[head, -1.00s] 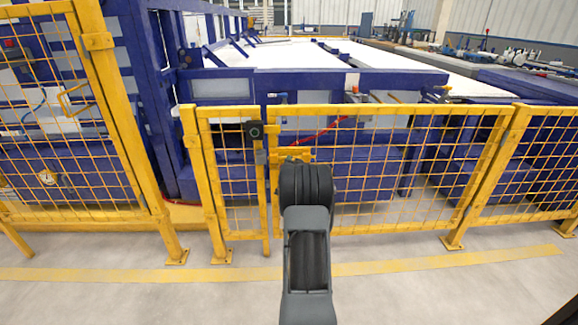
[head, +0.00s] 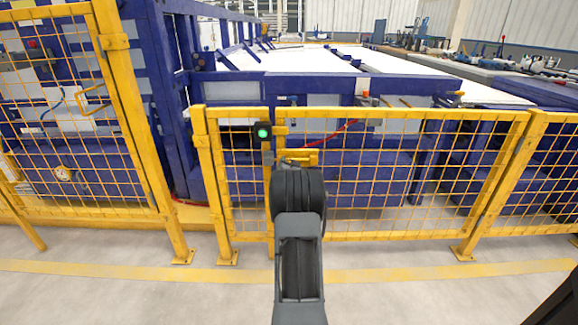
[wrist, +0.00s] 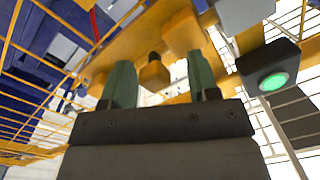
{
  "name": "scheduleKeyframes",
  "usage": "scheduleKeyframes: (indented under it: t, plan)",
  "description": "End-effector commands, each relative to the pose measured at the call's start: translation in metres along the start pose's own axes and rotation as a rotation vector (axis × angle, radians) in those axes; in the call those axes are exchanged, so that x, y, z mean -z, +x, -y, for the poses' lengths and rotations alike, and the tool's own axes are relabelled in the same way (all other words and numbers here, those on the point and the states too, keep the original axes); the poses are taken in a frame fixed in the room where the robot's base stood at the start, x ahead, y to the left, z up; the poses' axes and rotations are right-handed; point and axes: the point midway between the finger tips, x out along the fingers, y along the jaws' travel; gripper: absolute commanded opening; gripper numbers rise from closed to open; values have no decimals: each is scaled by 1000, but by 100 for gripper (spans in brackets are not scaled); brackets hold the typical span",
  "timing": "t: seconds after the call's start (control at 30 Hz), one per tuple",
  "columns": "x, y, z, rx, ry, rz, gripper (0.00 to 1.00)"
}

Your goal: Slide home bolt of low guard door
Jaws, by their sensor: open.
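The low guard door (head: 400,112) is a yellow frame with wire mesh, its top rail level with the neighbouring section. Its yellow bolt (head: 299,154) lies horizontally near the top of the upright, just below the latch box (head: 263,132), whose round light glows green. In the wrist view, a yellow bolt knob (wrist: 154,73) hangs between the two greenish fingers of my gripper (wrist: 158,62). The fingers are open, with gaps on both sides of the knob. The latch box (wrist: 268,72) is at right. In the head view my arm hides the gripper.
A taller yellow mesh fence (head: 122,110) stands at left. Blue machine frames (head: 360,85) with white beds fill the space behind the door. The grey floor (head: 400,285) in front is clear, with a yellow line (head: 130,274) across it.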

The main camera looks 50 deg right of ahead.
Motion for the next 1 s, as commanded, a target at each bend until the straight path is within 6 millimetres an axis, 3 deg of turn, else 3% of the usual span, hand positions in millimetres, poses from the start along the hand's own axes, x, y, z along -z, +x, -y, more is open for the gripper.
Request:
scheduleKeyframes:
  t: [0.27, 0.8, 1.0]
  plan:
    - [1, -8, 0, -1, 0, 0, 55]
    - [1, -106, 2, 0, 0, 2, 55]
    - [0, -129, 1, 1, 0, 1, 55]
